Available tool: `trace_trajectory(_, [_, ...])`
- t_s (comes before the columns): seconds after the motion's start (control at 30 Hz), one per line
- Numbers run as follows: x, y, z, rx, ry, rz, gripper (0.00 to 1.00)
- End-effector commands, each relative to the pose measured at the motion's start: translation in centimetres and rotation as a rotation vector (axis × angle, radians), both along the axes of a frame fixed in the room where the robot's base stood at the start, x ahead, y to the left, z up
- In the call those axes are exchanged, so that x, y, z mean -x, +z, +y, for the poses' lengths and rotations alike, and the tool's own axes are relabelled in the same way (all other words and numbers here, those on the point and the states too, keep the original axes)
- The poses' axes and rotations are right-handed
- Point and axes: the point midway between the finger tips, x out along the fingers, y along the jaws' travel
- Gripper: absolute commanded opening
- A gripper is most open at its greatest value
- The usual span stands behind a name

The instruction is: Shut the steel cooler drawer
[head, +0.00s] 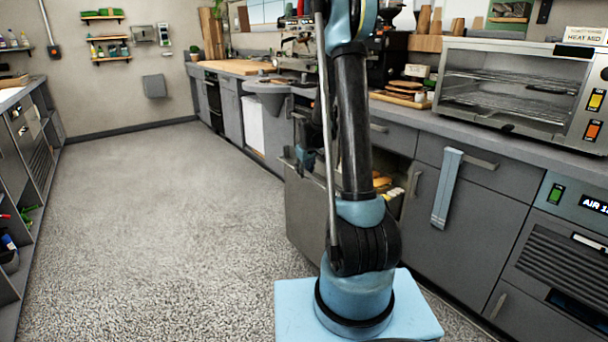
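The steel cooler drawer (306,218) stands pulled out from the counter, its grey front panel out over the floor. Food in orange and yellow tones (384,184) shows inside it, behind my arm. My arm rises in front of the drawer and hides much of its middle. What appears to be my gripper (304,160), a small dark and blue part, is at the top edge of the drawer front. It is too small and partly hidden to tell whether its fingers are open or whether it touches the drawer.
The counter run (490,140) continues on both sides, with a steel toaster oven (510,90) at the right. The floor (150,210) to the left is clear up to the shelving (28,150).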

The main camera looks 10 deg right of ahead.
Motion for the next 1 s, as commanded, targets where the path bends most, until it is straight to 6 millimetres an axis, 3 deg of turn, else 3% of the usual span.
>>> trace_trajectory(0.23, [-0.7, -1.5, 0.0, 0.0, 0.0, 0.0, 0.33])
trace_trajectory(0.6, [-0.7, -1.7, 0.1, 0.0, 0.0, 0.0, 0.33])
trace_trajectory(0.73, [-0.8, -1.7, 0.1, 0.0, 0.0, 0.0, 0.04])
trace_trajectory(0.77, [-0.8, -1.7, 0.1, 0.0, 0.0, 0.0, 0.0])
trace_trajectory(1.0, [-0.8, -1.7, 0.1, 0.0, 0.001, 0.0, 0.0])
